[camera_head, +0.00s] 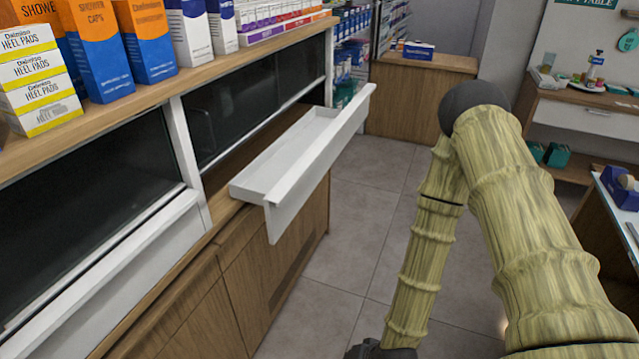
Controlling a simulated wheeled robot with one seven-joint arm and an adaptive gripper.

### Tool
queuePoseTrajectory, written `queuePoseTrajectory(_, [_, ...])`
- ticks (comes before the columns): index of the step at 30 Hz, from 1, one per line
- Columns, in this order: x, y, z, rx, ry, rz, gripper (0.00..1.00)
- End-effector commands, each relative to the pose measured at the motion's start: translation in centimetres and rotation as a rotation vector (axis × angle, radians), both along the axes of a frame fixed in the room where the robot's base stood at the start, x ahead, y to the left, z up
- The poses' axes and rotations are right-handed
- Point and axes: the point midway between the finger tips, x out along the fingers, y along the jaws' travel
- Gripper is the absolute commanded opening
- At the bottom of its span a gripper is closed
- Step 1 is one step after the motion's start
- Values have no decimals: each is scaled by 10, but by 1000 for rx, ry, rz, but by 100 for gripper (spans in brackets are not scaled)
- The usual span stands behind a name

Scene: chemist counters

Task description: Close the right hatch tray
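The right hatch tray (297,150) is white, shallow and pulled out from the opening in the counter front. Its tall white front panel (318,160) stands out over the aisle, clear of the counter. The tray looks empty. The hatch opening (262,105) behind it has dark glass in a white frame. My arm reaches down on the right side of the picture, to the right of the tray and apart from it. A dark piece at its far end is cut off by the bottom edge. My gripper's fingers do not show.
The left hatch (85,205) has dark glass and a white panel flush with the counter. Boxes of heel pads (38,80) and shower caps (95,45) stand on the wooden top. Grey floor (330,285) lies open between the tray and my arm. A wooden counter (415,95) stands behind.

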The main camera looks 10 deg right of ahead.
Motion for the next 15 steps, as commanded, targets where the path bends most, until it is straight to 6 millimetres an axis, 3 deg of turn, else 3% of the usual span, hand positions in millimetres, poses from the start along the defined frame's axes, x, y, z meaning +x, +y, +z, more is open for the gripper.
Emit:
queuePoseTrajectory(3, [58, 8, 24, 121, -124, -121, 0])
queuePoseTrajectory(8, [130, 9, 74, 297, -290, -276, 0])
queuePoseTrajectory(15, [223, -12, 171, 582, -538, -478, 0])
